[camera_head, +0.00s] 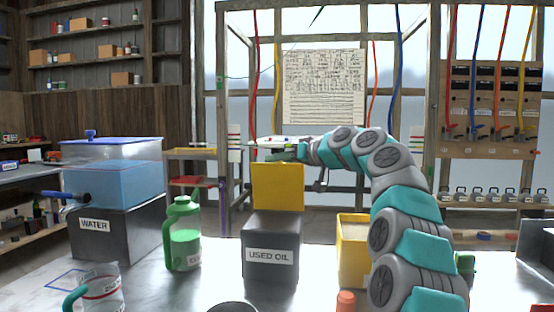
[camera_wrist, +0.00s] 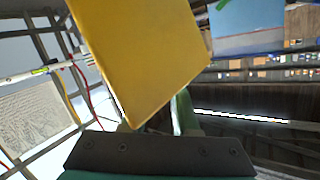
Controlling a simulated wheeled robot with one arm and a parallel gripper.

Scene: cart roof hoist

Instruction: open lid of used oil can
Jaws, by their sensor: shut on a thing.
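The used oil can (camera_head: 271,245) is a dark grey box labelled "USED OIL" on the table, in the middle of the head view. Its yellow lid (camera_head: 277,190) stands upright above the can's top, so the lid is raised. My gripper (camera_head: 289,154) is at the lid's upper edge and is shut on it. The arm reaches there from the right. The lid also fills the upper middle of the wrist view (camera_wrist: 140,55), against the gripper. The fingertips are partly hidden by the lid, and the can's inside cannot be seen.
A green-handled jug (camera_head: 184,240) stands left of the can. A water tank (camera_head: 113,172) on a grey block is farther left, with a measuring cup (camera_head: 98,290) in front. An open yellow box (camera_head: 353,262) stands to the right, partly behind my arm. An orange-topped item (camera_head: 346,301) is near the front.

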